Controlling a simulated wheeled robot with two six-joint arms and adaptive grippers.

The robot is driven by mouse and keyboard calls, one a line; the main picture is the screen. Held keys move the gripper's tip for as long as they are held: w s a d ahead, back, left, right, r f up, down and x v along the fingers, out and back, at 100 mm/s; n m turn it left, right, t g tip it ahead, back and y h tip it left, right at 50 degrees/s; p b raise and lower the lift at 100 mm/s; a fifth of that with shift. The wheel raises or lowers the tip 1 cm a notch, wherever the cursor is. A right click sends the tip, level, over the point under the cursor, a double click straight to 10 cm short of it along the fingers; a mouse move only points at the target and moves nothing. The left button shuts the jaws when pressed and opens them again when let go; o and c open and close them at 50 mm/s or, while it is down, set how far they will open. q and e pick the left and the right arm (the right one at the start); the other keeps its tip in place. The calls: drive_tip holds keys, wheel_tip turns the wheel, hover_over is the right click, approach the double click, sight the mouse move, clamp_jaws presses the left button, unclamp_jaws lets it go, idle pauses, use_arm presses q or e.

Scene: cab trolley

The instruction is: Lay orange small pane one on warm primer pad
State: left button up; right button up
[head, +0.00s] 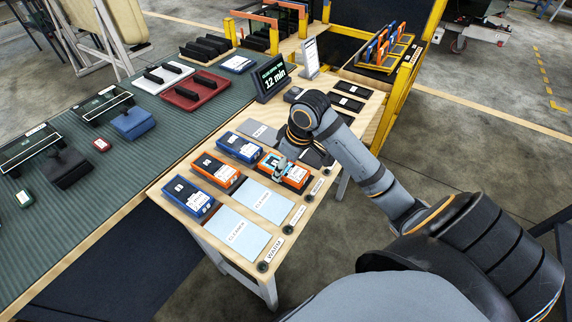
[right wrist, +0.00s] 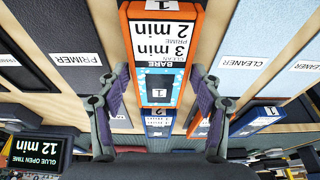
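Orange small pane one (head: 296,175) is an orange block marked 1, with a bubble-patterned sticker and a BARE label. My right gripper (head: 282,160) has its fingers on both sides of it and appears to hold it above the table. In the right wrist view the pane (right wrist: 163,45) lies between the fingertips (right wrist: 160,70). A dark primer pad (right wrist: 60,30) is to its left there, and a light-blue cleaner pad (right wrist: 262,30) to its right. In the head view the arm partly hides the dark pads. Which primer pad is the warm one is unclear. My left gripper is out of view.
Two cleaner pads lie bare, one here (head: 240,234). A WARM label (head: 275,250) is on the front edge. Blue panes (head: 190,197) and another orange pane (head: 217,172) stand in a row behind. A timer display (head: 272,78) and yellow trolley frame (head: 405,85) stand beyond.

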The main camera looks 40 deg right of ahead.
drive_tip(key=shift+o, duration=0.9)
drive_tip(key=p+v, duration=0.2)
drive_tip(key=v, duration=1)
